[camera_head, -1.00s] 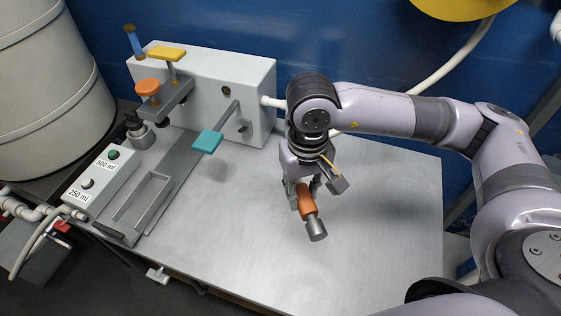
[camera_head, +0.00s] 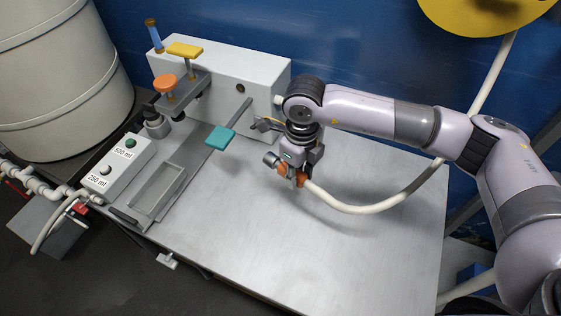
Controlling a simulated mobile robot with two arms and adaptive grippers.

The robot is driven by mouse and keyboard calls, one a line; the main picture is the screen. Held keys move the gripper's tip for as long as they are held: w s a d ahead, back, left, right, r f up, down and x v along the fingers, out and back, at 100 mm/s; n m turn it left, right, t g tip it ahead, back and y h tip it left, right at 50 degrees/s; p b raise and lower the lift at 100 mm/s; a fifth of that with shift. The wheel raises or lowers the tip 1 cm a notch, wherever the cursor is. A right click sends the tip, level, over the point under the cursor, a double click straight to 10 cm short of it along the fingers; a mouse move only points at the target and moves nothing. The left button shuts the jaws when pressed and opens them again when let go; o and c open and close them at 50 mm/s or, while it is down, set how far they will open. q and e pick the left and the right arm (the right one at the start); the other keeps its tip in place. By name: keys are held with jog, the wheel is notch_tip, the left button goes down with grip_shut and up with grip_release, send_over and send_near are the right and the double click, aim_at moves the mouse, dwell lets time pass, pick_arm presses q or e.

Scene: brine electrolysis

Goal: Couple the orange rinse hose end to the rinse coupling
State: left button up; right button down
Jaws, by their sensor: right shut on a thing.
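The orange rinse hose end (camera_head: 299,179) is held in my right gripper (camera_head: 291,172), which is shut on it above the metal table. Its grey metal tip (camera_head: 271,159) points left, toward the grey-white box at the back. The white hose (camera_head: 367,209) runs from it to the right, then up to the yellow reel. The box (camera_head: 215,82) has a small round dark port (camera_head: 240,88) on its front; I cannot tell whether this is the rinse coupling. My wrist hides the box's lower right front. The tip is apart from the box. My left gripper is not in view.
A teal paddle on a lever (camera_head: 220,138) sticks out left of my gripper. An orange knob (camera_head: 164,84) and a yellow handle (camera_head: 185,50) stand farther left. A button box (camera_head: 117,167) and tray (camera_head: 158,190) are at the left. The table's front right (camera_head: 330,260) is clear.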

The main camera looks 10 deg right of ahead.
aim_at(280, 164)
jog(key=m, duration=0.2)
jog(key=w+a+m, duration=0.1)
jog(key=m, duration=0.2)
jog(key=w+a+m+p, duration=0.1)
jog(key=m, duration=0.1)
jog(key=shift+f, duration=0.3)
jog(key=m, duration=0.2)
jog(key=w+m, duration=0.1)
jog(key=m, duration=0.1)
jog(key=shift+w+a+f+p, duration=0.1)
jog(key=shift+a+f+p, duration=0.15)
jog(key=shift+a+p, duration=0.1)
jog(key=m, duration=0.2)
jog(key=w+m, duration=0.1)
jog(key=shift+a+f+m, duration=0.3)
jog(key=shift+a+m, duration=0.05)
jog(key=shift+m, duration=0.05)
jog(key=shift+s, duration=0.1)
jog(key=shift+s+a, duration=0.1)
jog(key=shift+w+d+b, duration=0.45)
jog(key=shift+w+d, duration=0.1)
jog(key=shift+w, duration=0.25)
jog(key=shift+w+d+b, duration=0.45)
jog(key=shift+w+d, duration=0.05)
jog(key=shift+w, duration=0.25)
jog(key=shift+w+d+b, duration=0.45)
jog(key=shift+w+d, duration=0.1)
jog(key=shift+w, duration=0.25)
jog(key=shift+b, duration=0.35)
